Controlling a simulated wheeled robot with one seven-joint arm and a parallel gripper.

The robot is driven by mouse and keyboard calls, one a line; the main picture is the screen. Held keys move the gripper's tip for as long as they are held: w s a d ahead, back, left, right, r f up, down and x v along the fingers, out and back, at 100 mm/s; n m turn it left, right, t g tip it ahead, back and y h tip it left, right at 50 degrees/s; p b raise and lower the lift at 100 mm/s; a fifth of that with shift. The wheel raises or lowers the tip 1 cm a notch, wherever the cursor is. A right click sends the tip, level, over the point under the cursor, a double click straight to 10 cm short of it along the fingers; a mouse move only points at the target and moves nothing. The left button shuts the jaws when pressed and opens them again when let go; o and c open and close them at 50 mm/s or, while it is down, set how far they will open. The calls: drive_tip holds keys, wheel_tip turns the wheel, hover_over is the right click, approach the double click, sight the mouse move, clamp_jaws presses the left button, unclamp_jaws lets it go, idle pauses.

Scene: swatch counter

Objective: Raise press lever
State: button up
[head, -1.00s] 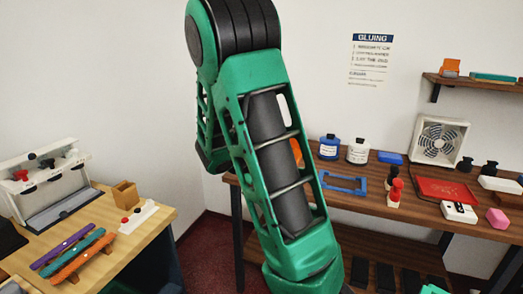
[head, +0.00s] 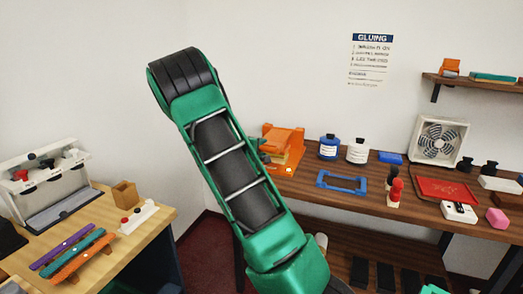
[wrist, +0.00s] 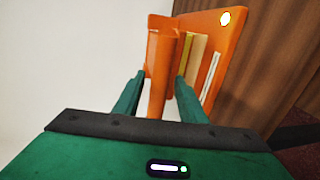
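The orange press (head: 284,145) stands at the left end of the dark wooden workbench in the head view, partly hidden by my arm. In the wrist view its orange body (wrist: 222,50) fills the upper middle, with tan and white layers beside it. An upright orange bar (wrist: 158,75), which looks like the lever, stands in front of the body. My gripper (wrist: 160,78) is open, with one green finger on each side of this bar. I cannot tell whether the fingertips touch it. In the head view my gripper is mostly hidden behind my arm.
Two bottles (head: 329,147), a blue frame (head: 341,182) and a fan (head: 438,141) are on the workbench (head: 350,207) to the right of the press. A lighter table (head: 150,215) with coloured strips stands at the left. A wall shelf (head: 480,83) is at the upper right.

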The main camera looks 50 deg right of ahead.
drive_tip(key=shift+x, duration=1.5)
